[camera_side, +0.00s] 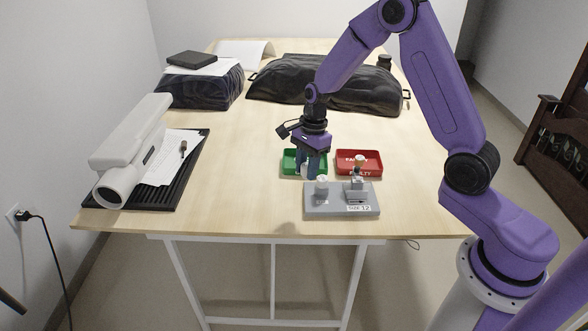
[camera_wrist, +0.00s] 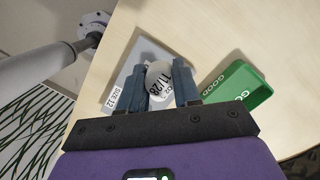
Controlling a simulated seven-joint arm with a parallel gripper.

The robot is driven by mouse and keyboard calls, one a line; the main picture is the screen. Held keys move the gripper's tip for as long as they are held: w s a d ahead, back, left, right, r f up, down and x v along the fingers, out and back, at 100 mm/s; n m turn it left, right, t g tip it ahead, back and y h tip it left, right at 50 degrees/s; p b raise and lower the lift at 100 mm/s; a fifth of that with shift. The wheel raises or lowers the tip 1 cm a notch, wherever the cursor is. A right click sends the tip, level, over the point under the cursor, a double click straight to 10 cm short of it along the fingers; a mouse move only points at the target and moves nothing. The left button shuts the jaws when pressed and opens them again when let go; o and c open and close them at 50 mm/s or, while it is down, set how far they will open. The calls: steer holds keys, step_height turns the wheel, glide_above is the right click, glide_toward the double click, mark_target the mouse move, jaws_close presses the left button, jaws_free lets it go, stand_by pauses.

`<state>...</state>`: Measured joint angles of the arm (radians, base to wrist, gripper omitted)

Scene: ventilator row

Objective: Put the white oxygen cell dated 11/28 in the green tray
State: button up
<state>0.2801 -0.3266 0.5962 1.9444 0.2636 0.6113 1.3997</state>
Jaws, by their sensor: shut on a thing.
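My gripper (camera_side: 307,172) is shut on a white oxygen cell (camera_wrist: 158,82), whose label reads 11/28 in the wrist view. The fingers (camera_wrist: 160,88) flank the cell on both sides. In the side view the gripper hangs at the front of the green tray (camera_side: 287,165), just behind the grey block, and the cell is mostly hidden by the fingers. The green tray also shows in the wrist view (camera_wrist: 236,84), to the right of the fingers, marked GOOD; the part of its floor in view is empty.
The grey block (camera_side: 315,208), labelled SIZE 12, stands in front, with a white cell (camera_side: 321,186) and a metal fitting (camera_side: 357,189) on it. A red tray (camera_side: 346,168) marked FAULTY sits right of the green tray. Black covered shapes (camera_side: 300,85) lie at the back.

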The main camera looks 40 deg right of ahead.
steer(key=s+r, duration=0.2)
steer(key=s, duration=0.3)
steer(key=w+d+r+m, duration=0.3)
steer(key=w+d+m, duration=0.15)
steer(key=d, duration=0.55)
steer(key=shift+t, duration=0.4)
steer(key=w+f, duration=0.3)
steer(key=w, duration=0.1)
steer(key=w+d+f, duration=0.1)
steer(key=w+f, duration=0.2)
steer(key=w, duration=0.1)
steer(key=w+d+f, duration=0.1)
steer(key=w+f, duration=0.2)
steer(key=w, duration=0.1)
steer(key=shift+w+d, duration=0.15)
steer(key=shift+w, duration=0.1)
steer(key=shift+w+f, duration=0.35)
steer(key=shift+f, duration=1.55)
steer(key=shift+f, duration=0.6)
